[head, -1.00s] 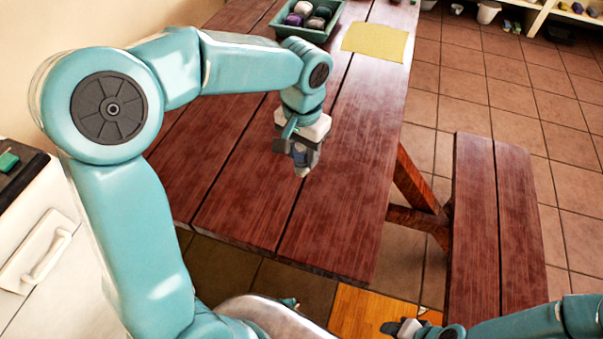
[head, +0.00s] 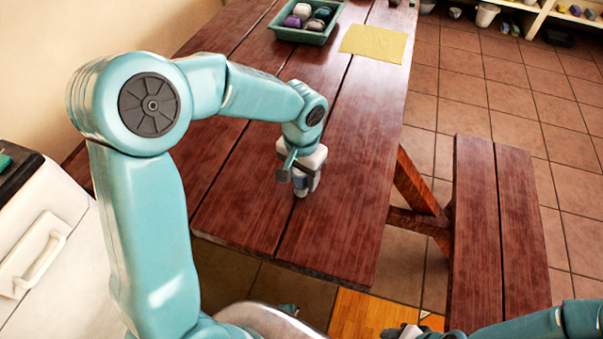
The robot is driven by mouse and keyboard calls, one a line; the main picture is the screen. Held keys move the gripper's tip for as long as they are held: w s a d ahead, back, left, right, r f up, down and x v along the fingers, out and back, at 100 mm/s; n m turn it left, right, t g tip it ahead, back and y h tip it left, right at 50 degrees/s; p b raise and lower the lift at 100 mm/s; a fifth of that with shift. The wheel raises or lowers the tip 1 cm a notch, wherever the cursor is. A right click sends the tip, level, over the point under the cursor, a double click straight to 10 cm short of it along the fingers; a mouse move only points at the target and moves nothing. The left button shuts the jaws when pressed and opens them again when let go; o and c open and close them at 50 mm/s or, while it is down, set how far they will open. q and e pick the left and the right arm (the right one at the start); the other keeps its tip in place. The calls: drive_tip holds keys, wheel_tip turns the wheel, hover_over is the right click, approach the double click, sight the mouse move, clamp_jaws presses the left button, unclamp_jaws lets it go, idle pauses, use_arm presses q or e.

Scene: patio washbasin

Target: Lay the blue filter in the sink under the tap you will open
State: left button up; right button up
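My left gripper (head: 301,182) points down over the near part of the red-brown table. Between its fingers is a small blue-grey piece with a pale lower end, which looks like the blue filter (head: 300,183). The fingers hide part of it. Its lower end is close to the tabletop; I cannot tell whether it touches. My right gripper (head: 402,331) is at the bottom edge, mostly cut off, and its opening is unclear. No sink or tap is in view.
A green tray (head: 283,32) with several coloured items stands on the far part of the table (head: 345,215), beside a yellow cloth (head: 374,43). A bench (head: 490,220) stands to the right. A white cabinet (head: 70,285) is at left. The near tabletop is clear.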

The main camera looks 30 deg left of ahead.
use_arm(q)
drive_tip(key=shift+o, duration=0.6)
drive_tip(key=shift+r, duration=0.15)
